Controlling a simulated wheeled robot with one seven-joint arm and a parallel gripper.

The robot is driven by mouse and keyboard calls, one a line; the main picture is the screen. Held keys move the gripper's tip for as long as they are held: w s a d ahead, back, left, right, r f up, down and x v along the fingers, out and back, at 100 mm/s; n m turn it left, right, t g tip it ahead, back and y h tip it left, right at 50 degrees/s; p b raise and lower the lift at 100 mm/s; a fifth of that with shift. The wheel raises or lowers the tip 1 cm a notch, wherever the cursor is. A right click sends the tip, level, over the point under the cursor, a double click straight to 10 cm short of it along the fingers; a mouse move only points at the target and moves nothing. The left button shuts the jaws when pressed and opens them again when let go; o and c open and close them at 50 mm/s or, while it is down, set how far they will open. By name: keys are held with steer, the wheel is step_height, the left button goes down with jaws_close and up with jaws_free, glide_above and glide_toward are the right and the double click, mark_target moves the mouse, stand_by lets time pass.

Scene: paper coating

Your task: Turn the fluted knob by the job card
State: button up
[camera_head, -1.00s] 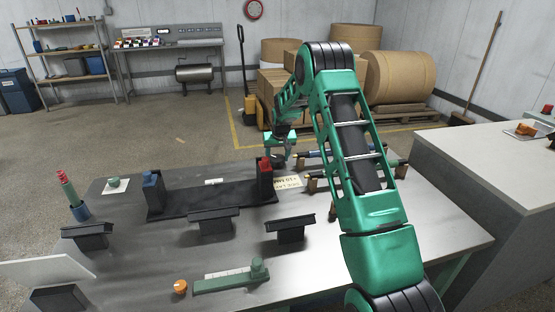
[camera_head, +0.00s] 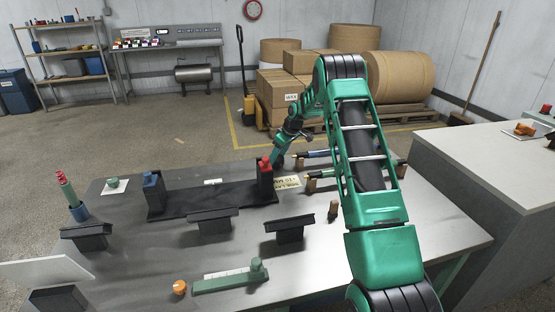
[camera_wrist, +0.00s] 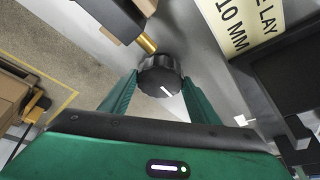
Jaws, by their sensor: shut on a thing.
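The fluted knob (camera_wrist: 160,73) is black and round with a ribbed rim and a short white mark on its face. It sits at the end of a brass shaft (camera_wrist: 147,44) in the wrist view. My gripper (camera_wrist: 159,80) is shut on the knob, one green finger on each side. In the head view my gripper (camera_head: 279,157) is at the table's far edge, beside the red block, and the knob cannot be made out there. The job card (camera_wrist: 238,22), cream with "LAY" and "10 MM" lettering, lies to the right of the knob; it also shows in the head view (camera_head: 288,182).
A black bar (camera_head: 205,201) with a red block (camera_head: 265,170) and a blue block (camera_head: 152,186) stands on the table (camera_head: 325,262). Coloured rods (camera_head: 325,174) lie on small stands to the right. An orange knob (camera_head: 179,287) and a green tool (camera_head: 230,280) are in front.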

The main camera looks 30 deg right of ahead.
steer(key=shift+d+n, duration=0.1)
steer(key=shift+n, duration=0.2)
stand_by(0.4)
steer(key=o, duration=1.1)
steer(key=shift+c, duration=0.2)
steer(key=v, duration=1)
steer(key=shift+r, duration=0.3)
steer(key=shift+d, duration=0.1)
